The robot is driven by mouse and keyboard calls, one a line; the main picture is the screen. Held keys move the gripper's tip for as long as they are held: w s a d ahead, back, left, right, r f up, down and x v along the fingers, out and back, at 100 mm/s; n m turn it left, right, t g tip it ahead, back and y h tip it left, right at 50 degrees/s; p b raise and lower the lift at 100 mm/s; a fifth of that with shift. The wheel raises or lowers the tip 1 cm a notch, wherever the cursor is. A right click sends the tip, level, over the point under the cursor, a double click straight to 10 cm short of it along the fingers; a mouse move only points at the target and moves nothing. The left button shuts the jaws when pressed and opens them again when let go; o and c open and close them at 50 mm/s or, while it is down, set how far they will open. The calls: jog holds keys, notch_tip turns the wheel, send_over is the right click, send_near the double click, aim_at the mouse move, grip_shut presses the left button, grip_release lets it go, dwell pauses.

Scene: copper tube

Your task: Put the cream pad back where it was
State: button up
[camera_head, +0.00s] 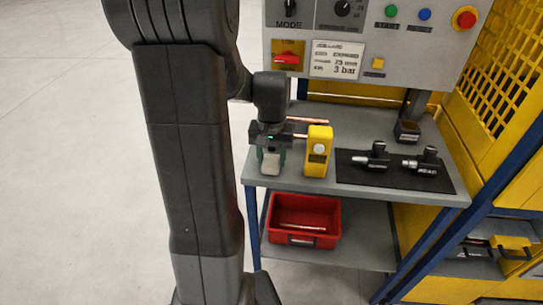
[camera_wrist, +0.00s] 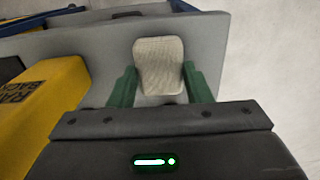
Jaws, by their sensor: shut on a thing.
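The cream pad (camera_wrist: 159,62) is a small rounded block with a woven-looking face. It sits between the two green fingers of my gripper (camera_wrist: 160,78), which is shut on it. In the head view the pad (camera_head: 270,164) and my gripper (camera_head: 271,157) are at the left front corner of the grey bench top (camera_head: 330,187). I cannot tell whether the pad touches the bench or is held just above it.
A yellow block (camera_head: 317,152) stands just right of my gripper, with a copper tube (camera_head: 307,121) behind it. A black mat (camera_head: 350,173) with two dark tools lies further right. A red bin (camera_head: 303,236) sits on the lower shelf. A control panel (camera_head: 410,50) rises behind.

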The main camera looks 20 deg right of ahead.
aim_at(271, 160)
jog(key=shift+f, duration=0.2)
jog(key=o, duration=1)
jog(key=shift+c, duration=0.2)
jog(key=shift+r, duration=0.1)
notch_tip(271, 160, up, 12)
jog(key=shift+r, duration=0.15)
